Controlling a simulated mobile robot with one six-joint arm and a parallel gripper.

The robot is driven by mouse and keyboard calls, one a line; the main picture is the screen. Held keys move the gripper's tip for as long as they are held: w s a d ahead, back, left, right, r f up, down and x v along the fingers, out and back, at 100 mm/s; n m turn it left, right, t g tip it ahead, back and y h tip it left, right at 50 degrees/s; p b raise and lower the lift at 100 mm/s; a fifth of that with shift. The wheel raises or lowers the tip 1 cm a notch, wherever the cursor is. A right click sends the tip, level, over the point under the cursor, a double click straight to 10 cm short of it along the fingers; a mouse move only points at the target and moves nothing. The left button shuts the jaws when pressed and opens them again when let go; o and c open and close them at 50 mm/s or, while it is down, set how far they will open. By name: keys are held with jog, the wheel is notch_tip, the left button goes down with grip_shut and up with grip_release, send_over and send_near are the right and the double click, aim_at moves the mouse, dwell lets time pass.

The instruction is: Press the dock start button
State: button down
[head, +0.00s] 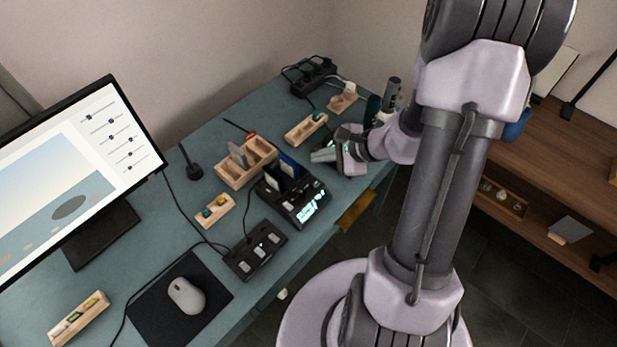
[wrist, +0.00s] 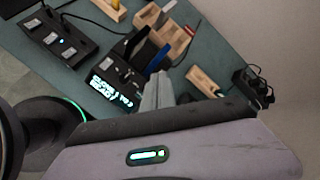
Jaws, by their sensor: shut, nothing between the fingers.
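The black dock (head: 311,209) stands on the teal table near its front edge, with a lit display and upright cards or drives, one blue, in its top. It also shows in the wrist view (wrist: 112,75), left of my fingers. Small controls sit beside the display, but I cannot make out which is the start button. My gripper (head: 317,156) is shut and empty, behind and to the right of the dock in the head view. In the wrist view the closed fingers (wrist: 160,80) point toward the area beside the dock's slots. I cannot tell their height above the table.
A wooden slotted holder (head: 233,177) is close behind the dock. A black switch box (head: 240,265) stands in front-left of it. A small wooden tray (head: 299,135) and a power strip (head: 316,76) lie toward the back. A mouse (head: 187,296) rests on a dark mat.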

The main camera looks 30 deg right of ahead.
aim_at(316, 184)
jog(key=shift+f, duration=0.1)
notch_tip(316, 184, down, 8)
jog(key=b, duration=0.6)
jog(key=shift+f, duration=0.15)
jog(key=shift+f+b, duration=0.15)
jog(key=shift+b, duration=0.25)
jog(key=shift+f, duration=0.15)
dwell(1.3)
jog(key=shift+f+b, duration=0.3)
jog(key=shift+b, duration=0.35)
jog(key=shift+f+b, duration=0.3)
jog(key=shift+b, duration=0.15)
dwell(0.6)
jog(key=shift+r+p, duration=0.4)
jog(key=shift+r, duration=0.4)
